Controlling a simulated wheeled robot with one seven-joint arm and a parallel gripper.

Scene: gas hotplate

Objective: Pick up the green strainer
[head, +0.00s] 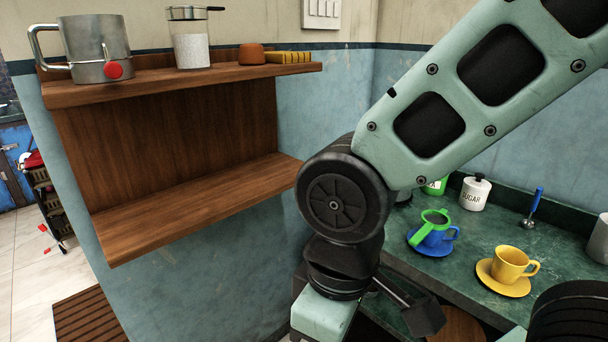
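The green strainer (431,223) rests on top of a blue cup (440,240), its round rim up and its short handle pointing to the lower left. The blue cup stands on a blue saucer (430,250) on the dark green counter at the right. My arm crosses the picture from the upper right, with its dark joint left of the strainer.
A yellow cup (511,262) on a yellow saucer (502,283) stands right of the strainer. Behind are a sugar canister (475,193) and a blue-handled utensil (533,205). A wooden shelf (180,195) on the left holds a metal mug (95,48) and a jar (190,45).

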